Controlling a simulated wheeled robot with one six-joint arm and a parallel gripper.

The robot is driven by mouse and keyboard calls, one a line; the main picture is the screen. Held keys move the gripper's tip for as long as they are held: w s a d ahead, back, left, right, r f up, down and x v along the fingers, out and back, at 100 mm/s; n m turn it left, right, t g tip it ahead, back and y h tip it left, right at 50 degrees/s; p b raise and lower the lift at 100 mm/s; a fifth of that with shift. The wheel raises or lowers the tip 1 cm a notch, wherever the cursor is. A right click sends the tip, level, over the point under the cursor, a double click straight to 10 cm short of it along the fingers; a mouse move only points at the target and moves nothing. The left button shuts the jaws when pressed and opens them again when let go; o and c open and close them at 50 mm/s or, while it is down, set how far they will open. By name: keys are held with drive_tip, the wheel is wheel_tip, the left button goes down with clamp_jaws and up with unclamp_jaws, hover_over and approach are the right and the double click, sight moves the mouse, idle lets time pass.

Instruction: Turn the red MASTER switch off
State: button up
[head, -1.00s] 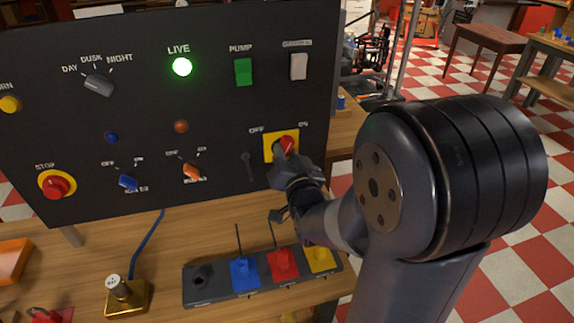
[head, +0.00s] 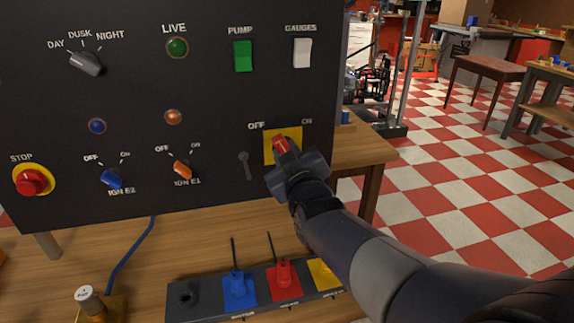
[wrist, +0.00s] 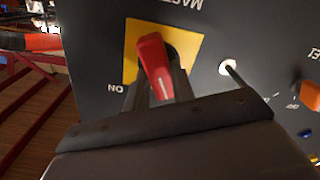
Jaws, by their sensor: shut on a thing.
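The red MASTER switch handle (head: 281,146) sits on a yellow plate (head: 270,149) at the lower right of the black panel, below OFF and ON labels. In the head view it points up and left, toward OFF. My gripper (head: 287,163) is at the handle and hides part of it and the plate. In the wrist view, which is upside down, the red handle (wrist: 154,66) lies between my gripper's two fingers (wrist: 157,90). Its white mark points down, away from the ON label at left. The green LIVE lamp (head: 177,47) is dark.
A small key-like part (head: 245,163) is just left of the yellow plate. The orange IGN E1 knob (head: 182,168) is farther left. Open floor lies to the right.

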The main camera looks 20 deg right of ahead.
drive_tip(key=shift+n+b, duration=0.95)
drive_tip(key=shift+n, duration=0.55)
drive_tip(key=o, duration=1)
